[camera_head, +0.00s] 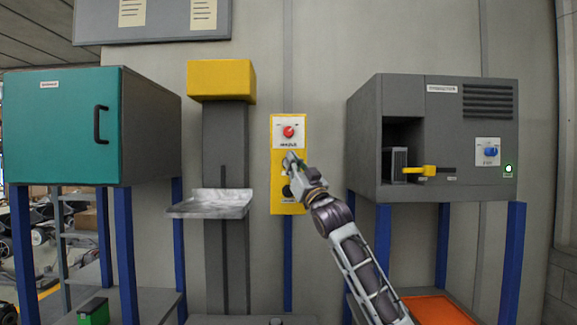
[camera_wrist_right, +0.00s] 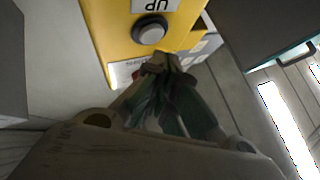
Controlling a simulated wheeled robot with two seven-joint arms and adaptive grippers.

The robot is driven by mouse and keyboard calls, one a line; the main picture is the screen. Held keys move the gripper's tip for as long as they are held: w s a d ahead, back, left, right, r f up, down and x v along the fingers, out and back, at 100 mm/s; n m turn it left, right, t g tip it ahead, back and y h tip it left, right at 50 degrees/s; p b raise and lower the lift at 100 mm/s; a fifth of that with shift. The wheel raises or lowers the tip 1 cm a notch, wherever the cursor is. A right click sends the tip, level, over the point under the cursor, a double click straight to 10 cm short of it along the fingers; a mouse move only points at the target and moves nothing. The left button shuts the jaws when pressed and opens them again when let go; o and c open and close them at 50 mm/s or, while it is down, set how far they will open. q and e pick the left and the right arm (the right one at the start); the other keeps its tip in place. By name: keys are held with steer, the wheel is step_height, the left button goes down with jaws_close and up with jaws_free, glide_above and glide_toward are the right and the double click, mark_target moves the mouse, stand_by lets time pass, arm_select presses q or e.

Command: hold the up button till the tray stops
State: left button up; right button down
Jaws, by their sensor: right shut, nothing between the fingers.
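The yellow button panel (camera_head: 277,205) is on the wall, with a white plate and red knob (camera_head: 289,132) at its top. In the right wrist view, a grey round button (camera_wrist_right: 150,32) in a dark ring sits beside an upside-down UP label (camera_wrist_right: 156,5). My right gripper (camera_head: 290,158) is in front of the panel, shut and empty. In the wrist view its fingertips (camera_wrist_right: 166,63) lie off the button, by the white plate's edge; contact cannot be told. The gripper partly covers the panel in the head view. The pale tray (camera_head: 210,203) is low on the grey column. My left gripper is out of view.
A teal cabinet (camera_head: 62,130) on blue legs stands left of the column, which has a yellow cap (camera_head: 221,80). A grey machine (camera_head: 465,150) with a yellow handle (camera_head: 425,171) stands right of the panel. An orange surface (camera_head: 435,310) is below it.

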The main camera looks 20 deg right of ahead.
steer(key=shift+s+a+b, duration=0.2)
steer(key=shift+s+b, duration=0.05)
steer(key=shift+s, duration=0.5)
steer(key=shift+s+a+b, duration=0.25)
steer(key=shift+s+b, duration=0.05)
steer(key=shift+s, duration=0.45)
steer(key=shift+s+a+b, duration=0.2)
steer(key=shift+s+b, duration=0.05)
steer(key=shift+s, duration=0.5)
